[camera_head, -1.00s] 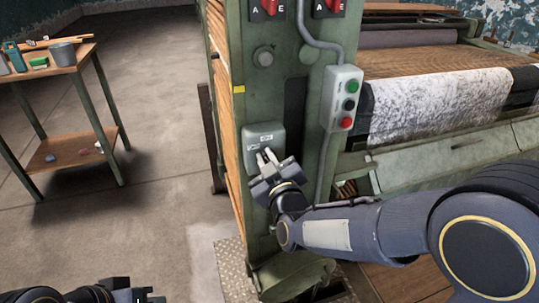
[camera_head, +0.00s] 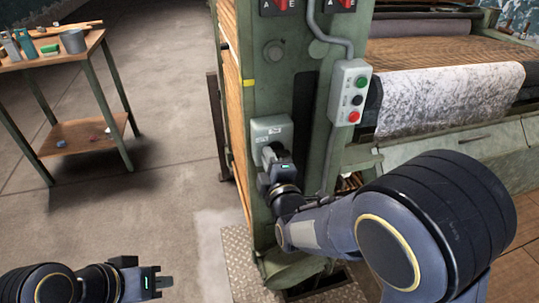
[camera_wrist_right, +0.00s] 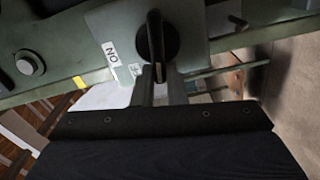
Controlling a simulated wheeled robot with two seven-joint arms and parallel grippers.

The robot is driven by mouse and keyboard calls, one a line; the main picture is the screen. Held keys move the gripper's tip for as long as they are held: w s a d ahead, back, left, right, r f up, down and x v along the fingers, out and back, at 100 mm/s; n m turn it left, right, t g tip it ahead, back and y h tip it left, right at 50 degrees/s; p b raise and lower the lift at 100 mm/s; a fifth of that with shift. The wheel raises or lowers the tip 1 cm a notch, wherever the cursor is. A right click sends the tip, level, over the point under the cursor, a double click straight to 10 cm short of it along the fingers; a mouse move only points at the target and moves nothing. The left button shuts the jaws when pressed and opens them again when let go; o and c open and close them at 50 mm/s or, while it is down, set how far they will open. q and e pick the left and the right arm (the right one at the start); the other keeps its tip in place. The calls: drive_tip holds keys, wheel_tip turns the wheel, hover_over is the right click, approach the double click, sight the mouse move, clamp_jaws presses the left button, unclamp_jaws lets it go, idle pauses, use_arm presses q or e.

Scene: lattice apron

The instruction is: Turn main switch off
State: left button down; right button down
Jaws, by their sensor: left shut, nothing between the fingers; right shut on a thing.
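The main switch is a grey box (camera_head: 270,124) on the green upright of the machine. In the right wrist view its black rotary handle (camera_wrist_right: 155,35) stands on a round black base, and an "ON" label (camera_wrist_right: 111,53) is on the plate to the left. My right gripper (camera_head: 272,153) is at the box. In the right wrist view my right gripper (camera_wrist_right: 160,72) is shut on the handle's near end. In the head view the gripper hides the handle. My left gripper (camera_head: 158,281) is shut and empty at the lower left, well away from the switch.
A button box (camera_head: 349,92) with green, black and red buttons is right of the switch. Red selector switches (camera_head: 287,4) are above. A roll of speckled cloth (camera_head: 445,98) lies at the right. A small table (camera_head: 62,58) with tools stands at the left, with open floor between.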

drive_tip(key=shift+f+n, duration=0.25)
drive_tip(key=shift+n, duration=0.85)
drive_tip(key=shift+d, duration=0.1)
drive_tip(key=c, duration=1.5)
unclamp_jaws()
drive_tip(key=shift+w, duration=0.1)
drive_tip(key=shift+o, duration=0.2)
drive_tip(key=v, duration=0.8)
drive_tip(key=shift+p, duration=0.35)
